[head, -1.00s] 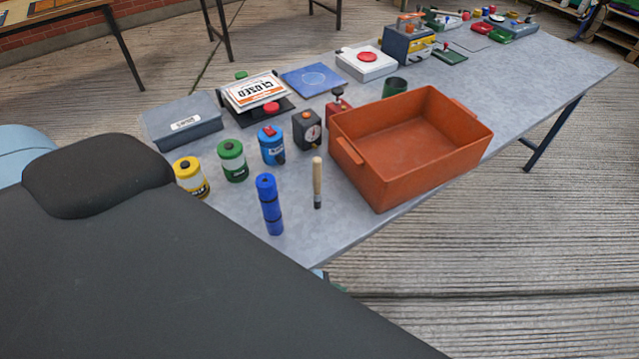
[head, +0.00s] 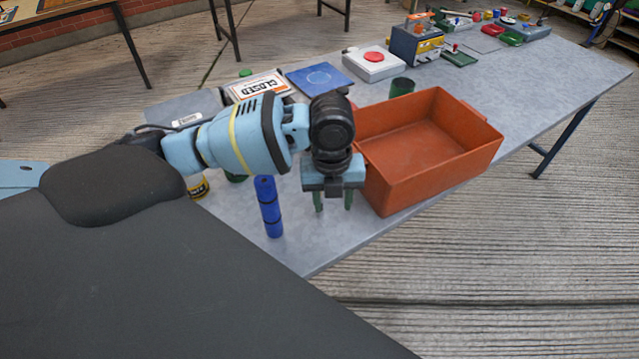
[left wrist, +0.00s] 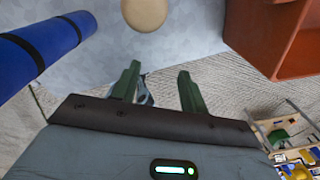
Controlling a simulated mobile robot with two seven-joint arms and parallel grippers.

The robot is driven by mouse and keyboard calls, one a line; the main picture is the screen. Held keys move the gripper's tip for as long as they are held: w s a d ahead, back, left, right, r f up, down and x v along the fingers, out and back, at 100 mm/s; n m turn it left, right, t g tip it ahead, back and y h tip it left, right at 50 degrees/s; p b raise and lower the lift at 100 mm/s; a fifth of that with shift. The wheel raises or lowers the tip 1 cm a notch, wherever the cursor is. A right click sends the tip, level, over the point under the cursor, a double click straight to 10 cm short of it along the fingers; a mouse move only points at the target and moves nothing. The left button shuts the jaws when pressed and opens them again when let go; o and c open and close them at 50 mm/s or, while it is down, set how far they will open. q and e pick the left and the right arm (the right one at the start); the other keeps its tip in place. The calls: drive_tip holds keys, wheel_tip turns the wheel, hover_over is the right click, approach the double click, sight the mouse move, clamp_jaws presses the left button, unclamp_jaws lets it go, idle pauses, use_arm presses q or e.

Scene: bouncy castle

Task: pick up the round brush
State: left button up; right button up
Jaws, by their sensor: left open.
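The round brush shows in the left wrist view as a tan round handle end (left wrist: 145,12) at the top edge, seen from above, beyond my fingertips. In the head view my left gripper and wrist hide it. My left gripper (head: 333,203) is open, its two green fingers pointing down over the near part of the table, between the blue roll and the orange bin. In the left wrist view its fingers (left wrist: 158,78) are apart with nothing between them. The brush is outside the fingers. My right gripper is not in view.
A blue roll (head: 269,207) stands close to the left of my gripper. The orange bin (head: 440,160) is close on the right. The table's front edge is near.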

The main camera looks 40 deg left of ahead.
use_arm(q)
drive_tip(key=w+a+r, duration=0.1)
drive_tip(key=a+r, duration=0.1)
drive_tip(key=w+a+r+m, duration=0.1)
drive_tip(key=a+r, duration=0.1)
drive_tip(key=r, duration=0.1)
drive_tip(key=w+a+r+m, duration=0.1)
drive_tip(key=a+r, duration=0.1)
drive_tip(key=shift+w+r+y, duration=0.2)
drive_tip(key=shift+w+y, duration=0.1)
wheel_tip(320, 180, down, 8)
drive_tip(key=shift+w+r, duration=0.1)
clamp_jaws()
idle(0.5)
